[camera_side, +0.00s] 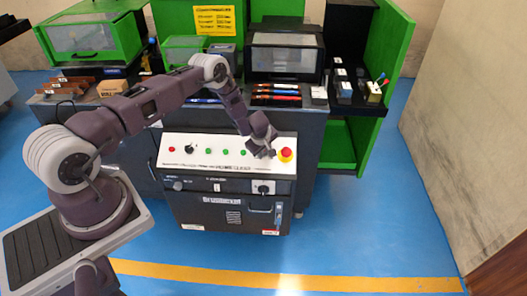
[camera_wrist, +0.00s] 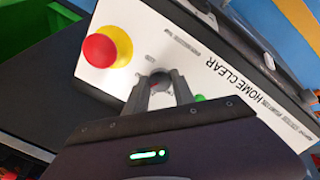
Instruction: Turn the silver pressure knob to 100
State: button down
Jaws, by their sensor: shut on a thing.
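My gripper (camera_side: 262,152) is at the right part of the white sloped control panel (camera_side: 205,161). In the wrist view my two fingers (camera_wrist: 160,90) are closed on a small round grey knob (camera_wrist: 159,77), one on each side. The knob sits on the white panel between the red mushroom button (camera_wrist: 107,47) and a green button (camera_wrist: 200,98). In the side view my gripper hides this knob. I cannot read its scale or tell where it points. "HOME CLEAR" is printed beside it.
The red button on its yellow base (camera_side: 286,155) is close to the right of my gripper. A black knob (camera_side: 189,147) and several green buttons are farther left. A rotary switch (camera_side: 263,188) is on the dark front below. Busbars and tools lie on the bench behind.

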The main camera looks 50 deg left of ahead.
jog(key=n, duration=1.1)
jog(key=shift+d, duration=0.1)
jog(key=n, duration=0.4)
jog(key=shift+n+t, duration=0.3)
jog(key=n, duration=0.3)
jog(key=shift+n+y, duration=0.3)
jog(key=n, duration=0.3)
jog(key=shift+n, duration=0.4)
jog(key=n, duration=0.3)
jog(key=shift+n+y, duration=0.3)
jog(key=shift+n, duration=1.9)
